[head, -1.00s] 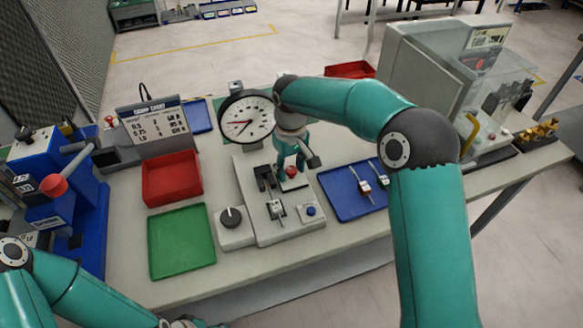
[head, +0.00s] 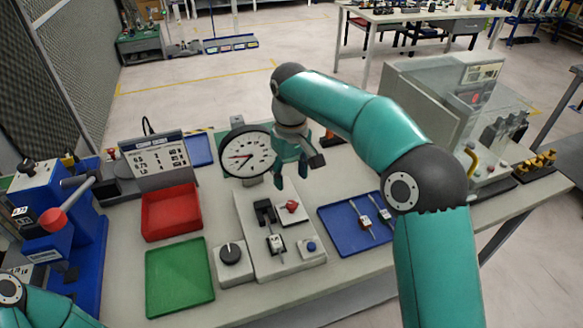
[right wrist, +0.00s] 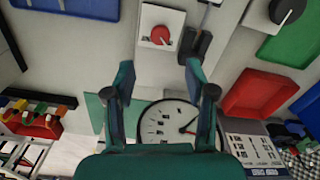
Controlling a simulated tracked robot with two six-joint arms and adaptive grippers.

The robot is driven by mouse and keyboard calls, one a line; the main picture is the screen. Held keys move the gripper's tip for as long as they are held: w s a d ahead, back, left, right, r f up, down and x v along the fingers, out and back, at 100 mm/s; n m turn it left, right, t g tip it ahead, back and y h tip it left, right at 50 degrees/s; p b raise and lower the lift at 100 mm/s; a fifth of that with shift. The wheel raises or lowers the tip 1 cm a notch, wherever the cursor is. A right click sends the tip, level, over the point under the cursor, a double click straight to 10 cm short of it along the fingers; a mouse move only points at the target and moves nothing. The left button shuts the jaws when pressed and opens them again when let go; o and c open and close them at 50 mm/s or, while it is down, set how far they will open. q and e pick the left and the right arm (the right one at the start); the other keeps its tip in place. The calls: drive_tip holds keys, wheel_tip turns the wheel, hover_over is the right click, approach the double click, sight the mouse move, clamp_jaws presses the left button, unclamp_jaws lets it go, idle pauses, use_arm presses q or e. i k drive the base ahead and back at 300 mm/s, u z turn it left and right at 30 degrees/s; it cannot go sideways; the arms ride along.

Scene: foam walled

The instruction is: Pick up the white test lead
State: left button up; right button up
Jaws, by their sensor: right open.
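Two test leads lie in the blue tray (head: 339,238) right of the tester; the left one (head: 366,222) and the right one (head: 384,214) both show pale parts. I cannot tell for sure which is the white test lead. My right gripper (head: 290,175) is open and empty above the tester, near its red knob (head: 292,207). The right wrist view shows open fingers (right wrist: 158,70) with the red knob (right wrist: 160,36) beyond them. My left gripper is out of view.
A round dial gauge (head: 248,152) stands close behind my right gripper. A red bin (head: 171,211) and an empty green tray (head: 179,278) are left of the tester. A blue lever press (head: 42,205) stands at far left, a clear-shielded machine (head: 435,95) at right.

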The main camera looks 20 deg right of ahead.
sight(276, 244)
drive_tip(key=k, duration=1)
